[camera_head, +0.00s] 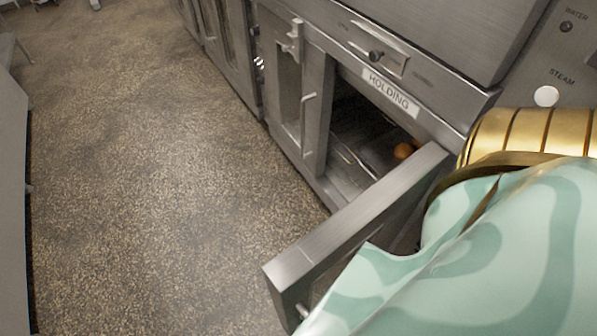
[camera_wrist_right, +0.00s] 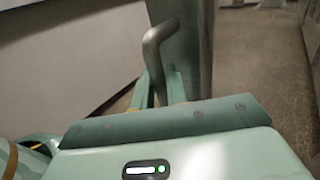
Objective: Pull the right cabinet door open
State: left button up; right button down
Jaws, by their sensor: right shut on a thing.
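The right cabinet door (camera_head: 350,220) stands swung well out from the front under the HOLDING label (camera_head: 390,90). Its top edge points out over the floor, and the cabinet opening behind it shows. My right arm, in green patterned covering, hides much of the door's outer side in the head view. In the right wrist view, the grey bar handle (camera_wrist_right: 153,45) rises between the green fingers of my right gripper (camera_wrist_right: 158,92), which is shut on it. My left gripper is in neither view.
The left cabinet door (camera_head: 299,100) beside the opening is shut, with its own handle. A brown round bun (camera_head: 403,150) sits on a rack inside. Speckled floor (camera_head: 150,180) is clear in front. A grey unit (camera_head: 14,190) borders the left edge.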

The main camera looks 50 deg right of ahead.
jog(key=shift+s, duration=0.4)
jog(key=c, duration=1.5)
grip_release()
jog(key=v, duration=1.6)
jog(key=shift+s+d, duration=0.1)
jog(key=shift+d, duration=0.1)
